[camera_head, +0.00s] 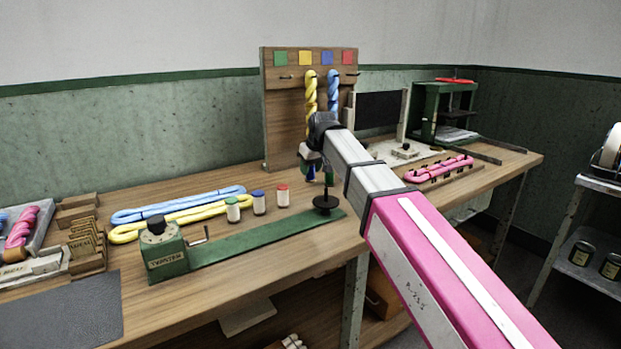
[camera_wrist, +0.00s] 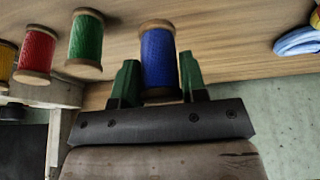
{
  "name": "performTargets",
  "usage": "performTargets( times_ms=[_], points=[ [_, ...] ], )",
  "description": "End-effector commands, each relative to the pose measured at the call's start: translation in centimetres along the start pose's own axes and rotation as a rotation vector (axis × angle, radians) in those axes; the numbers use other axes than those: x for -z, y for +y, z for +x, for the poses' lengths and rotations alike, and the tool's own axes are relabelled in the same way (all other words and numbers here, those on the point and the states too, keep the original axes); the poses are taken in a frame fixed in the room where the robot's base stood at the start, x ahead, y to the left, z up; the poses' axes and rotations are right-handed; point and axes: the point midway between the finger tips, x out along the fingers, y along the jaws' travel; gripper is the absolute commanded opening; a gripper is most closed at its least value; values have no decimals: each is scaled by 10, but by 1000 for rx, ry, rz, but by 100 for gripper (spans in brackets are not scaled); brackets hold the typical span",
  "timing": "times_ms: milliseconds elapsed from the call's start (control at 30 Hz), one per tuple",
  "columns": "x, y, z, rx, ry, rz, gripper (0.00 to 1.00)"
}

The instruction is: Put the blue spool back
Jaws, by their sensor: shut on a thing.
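The blue spool (camera_wrist: 158,57) has wooden ends and sits between the green fingers of my gripper (camera_wrist: 158,70) in the wrist view. My gripper is shut on it. In the camera_head view my gripper (camera_head: 313,165) is at the far end of my arm, in front of the wooden board and above the bench. A small patch of blue (camera_head: 311,172) shows there, mostly hidden by my gripper. In the wrist view a green spool (camera_wrist: 86,42), a red spool (camera_wrist: 37,52) and a partly cut-off yellow spool (camera_wrist: 6,62) stand in a row to the left. I cannot tell whether the blue spool touches the bench.
The upright board (camera_head: 281,120) carries coloured squares and hanging yellow (camera_head: 311,92) and blue (camera_head: 333,88) skeins. A green winder (camera_head: 165,252) with a dark spindle (camera_head: 325,203) lies in front. Capped white jars (camera_head: 259,203) stand behind it. A green press (camera_head: 443,110) stands right.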

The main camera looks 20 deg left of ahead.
Motion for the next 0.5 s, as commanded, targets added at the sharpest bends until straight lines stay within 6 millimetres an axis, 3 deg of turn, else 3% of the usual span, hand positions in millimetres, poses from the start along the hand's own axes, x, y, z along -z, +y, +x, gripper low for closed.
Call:
performTargets(
  times_ms=[267, 500],
  points=[
    [-14, -1, 31, 1, -1, 0, 16],
    [-14, -1, 33, 0, -1, 0, 16]
  ],
)
